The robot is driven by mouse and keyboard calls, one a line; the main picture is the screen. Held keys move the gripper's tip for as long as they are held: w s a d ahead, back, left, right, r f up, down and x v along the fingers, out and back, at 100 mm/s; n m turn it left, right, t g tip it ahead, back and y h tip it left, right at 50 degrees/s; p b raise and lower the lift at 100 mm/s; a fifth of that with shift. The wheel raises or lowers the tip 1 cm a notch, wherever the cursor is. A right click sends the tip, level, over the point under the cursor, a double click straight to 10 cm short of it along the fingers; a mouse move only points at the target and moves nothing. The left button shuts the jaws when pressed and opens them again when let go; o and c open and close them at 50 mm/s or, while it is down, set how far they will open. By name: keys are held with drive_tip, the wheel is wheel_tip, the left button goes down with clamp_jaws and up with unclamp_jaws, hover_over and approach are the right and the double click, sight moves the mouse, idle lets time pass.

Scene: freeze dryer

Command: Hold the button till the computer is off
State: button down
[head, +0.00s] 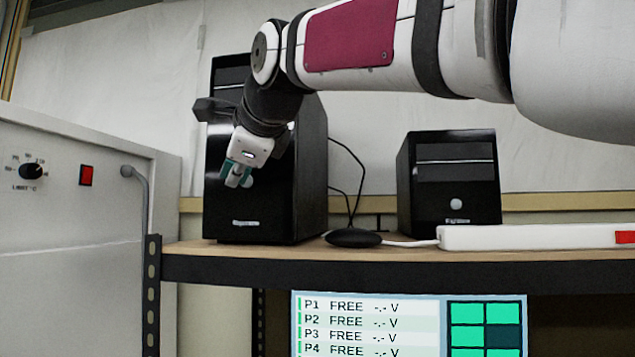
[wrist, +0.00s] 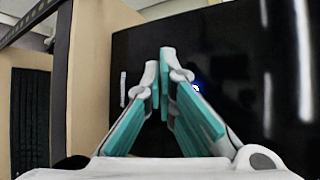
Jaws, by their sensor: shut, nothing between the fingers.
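A tall black computer tower (head: 225,215) stands on the shelf at the left in the head view. Its round power button (head: 248,182) shows just beside my fingertips. My gripper (head: 236,182) is shut and empty, in front of the tower's face. In the wrist view the dark front panel (wrist: 225,50) fills the background, and my gripper (wrist: 164,55) has its teal-padded fingertips together. The button (wrist: 196,89) shows there with a blue-white glow, partly behind the right finger. Whether a fingertip touches the panel or the button I cannot tell.
A smaller black computer (head: 425,205) stands at the right of the shelf (head: 290,255). A black puck-like device (head: 353,238) with cables and a white power strip (head: 530,237) lie between and in front. A grey cabinet (head: 75,240) stands left; a display panel (head: 400,325) is below.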

drive_tip(key=shift+w, duration=0.35)
idle(1.8)
idle(0.9)
drive_tip(key=shift+s+p, duration=0.85)
drive_tip(key=s+p, duration=0.2)
drive_tip(key=s, duration=0.1)
drive_tip(key=s+p, duration=0.2)
drive_tip(key=shift+a, duration=0.25)
idle(0.4)
